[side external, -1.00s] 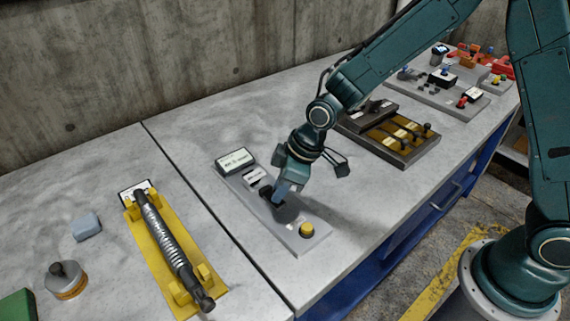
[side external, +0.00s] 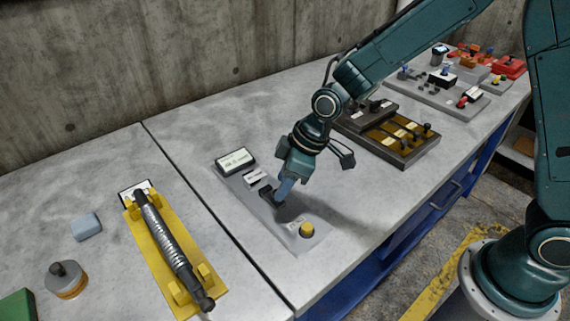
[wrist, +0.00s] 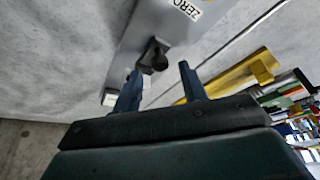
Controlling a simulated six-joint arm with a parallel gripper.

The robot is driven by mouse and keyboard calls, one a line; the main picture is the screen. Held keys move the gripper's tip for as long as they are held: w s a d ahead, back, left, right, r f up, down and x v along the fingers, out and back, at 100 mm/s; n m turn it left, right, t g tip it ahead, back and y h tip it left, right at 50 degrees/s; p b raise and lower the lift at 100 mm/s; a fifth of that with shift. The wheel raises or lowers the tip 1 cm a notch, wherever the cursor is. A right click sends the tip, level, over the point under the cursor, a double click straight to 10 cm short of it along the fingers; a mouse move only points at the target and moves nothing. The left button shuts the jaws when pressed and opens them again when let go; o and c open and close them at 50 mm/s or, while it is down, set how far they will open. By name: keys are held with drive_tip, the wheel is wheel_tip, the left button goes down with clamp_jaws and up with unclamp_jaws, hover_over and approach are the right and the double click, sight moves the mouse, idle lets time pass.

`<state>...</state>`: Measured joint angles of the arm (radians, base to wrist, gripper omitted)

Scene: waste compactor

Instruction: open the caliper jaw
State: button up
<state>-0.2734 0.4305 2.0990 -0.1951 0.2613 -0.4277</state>
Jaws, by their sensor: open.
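The caliper fixture is a long grey plate (side external: 257,216) on the bench, with a small display (side external: 235,161) at its far end and a yellow button (side external: 306,230) at its near end. A black jaw piece (side external: 268,192) stands near its middle. It appears as a black knob (wrist: 153,55) in the wrist view. My gripper (side external: 281,197) is low over the plate, right beside the black piece. In the wrist view my gripper (wrist: 160,68) has its two fingers apart, with the knob near the gap. Contact cannot be told.
A yellow holder (side external: 155,262) with a ribbed grey tool lies to the left. A blue-grey block (side external: 86,226) and a round weight-like object (side external: 66,280) are farther left. A dark tray (side external: 400,141) with yellow strips stands at the right. Bare bench surrounds the plate.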

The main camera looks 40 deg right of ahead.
drive_tip(key=v, duration=1.1)
drive_tip(key=shift+r, duration=0.35)
drive_tip(key=shift+s+d, duration=0.1)
drive_tip(key=shift+s, duration=0.05)
drive_tip(key=s+d+r+m+t+h, duration=0.1)
drive_tip(key=s+d+r+m, duration=0.3)
drive_tip(key=s+d, duration=0.3)
drive_tip(key=s+d+r+m+t+h, duration=0.1)
drive_tip(key=s+d+m, duration=0.4)
drive_tip(key=s, duration=0.9)
wheel_tip(320, 180, up, 3)
drive_tip(key=shift+d+f+h, duration=0.1)
drive_tip(key=shift+d+h, duration=0.5)
drive_tip(key=shift+d, duration=0.25)
